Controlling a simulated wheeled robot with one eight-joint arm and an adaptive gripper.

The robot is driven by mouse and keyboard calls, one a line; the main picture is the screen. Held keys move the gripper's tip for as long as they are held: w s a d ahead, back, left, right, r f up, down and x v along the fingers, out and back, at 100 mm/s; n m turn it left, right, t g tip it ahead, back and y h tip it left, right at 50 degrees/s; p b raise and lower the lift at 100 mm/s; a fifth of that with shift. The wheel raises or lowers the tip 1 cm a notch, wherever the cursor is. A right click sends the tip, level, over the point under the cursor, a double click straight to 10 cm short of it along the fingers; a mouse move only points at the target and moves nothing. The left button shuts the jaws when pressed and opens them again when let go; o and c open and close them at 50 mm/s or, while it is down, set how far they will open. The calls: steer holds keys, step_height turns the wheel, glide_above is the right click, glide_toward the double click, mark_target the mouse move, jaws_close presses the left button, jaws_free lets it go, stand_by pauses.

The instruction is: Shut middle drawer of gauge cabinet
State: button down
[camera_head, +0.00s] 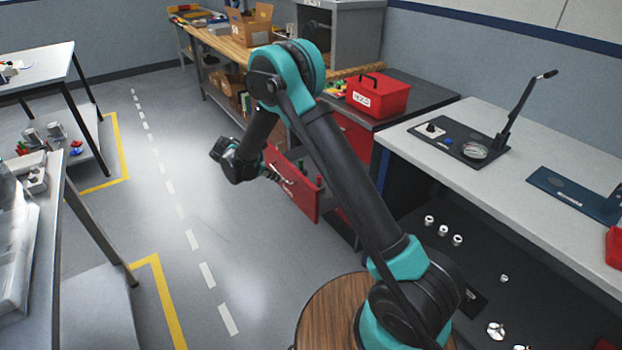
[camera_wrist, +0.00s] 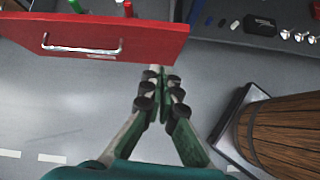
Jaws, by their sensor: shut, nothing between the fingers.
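The gauge cabinet (camera_head: 358,146) is red with a dark top and stands right of centre in the head view, partly hidden behind my arm. One red drawer (camera_head: 307,203) is pulled out, with green and red items showing inside. I cannot tell from its height alone which drawer it is. The wrist view shows its red front (camera_wrist: 150,40) with a silver bar handle (camera_wrist: 82,48). My gripper (camera_head: 284,184) is shut and empty in front of the drawer. In the wrist view its fingertips (camera_wrist: 158,72) are at the front's lower edge, right of the handle; contact is unclear.
A red toolbox (camera_head: 378,96) sits on the cabinet top. A grey workbench (camera_head: 560,160) is at the right, with small metal parts on the dark surface below. A wooden round top (camera_head: 325,310) is at the bottom.

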steer(key=f+n, duration=0.1)
glide_toward(307, 186)
step_height(307, 186, down, 4)
steer(key=shift+w+d+f, duration=0.2)
steer(key=shift+w+d, duration=0.7)
steer(key=shift+d, duration=0.25)
steer(key=shift+w+d, duration=0.25)
steer(key=shift+d, duration=0.1)
steer(key=w+d, duration=0.6)
steer(key=d, duration=0.4)
steer(key=w+d, duration=0.7)
steer(key=d, duration=0.4)
steer(key=shift+w, duration=0.35)
steer(key=shift+a, duration=0.1)
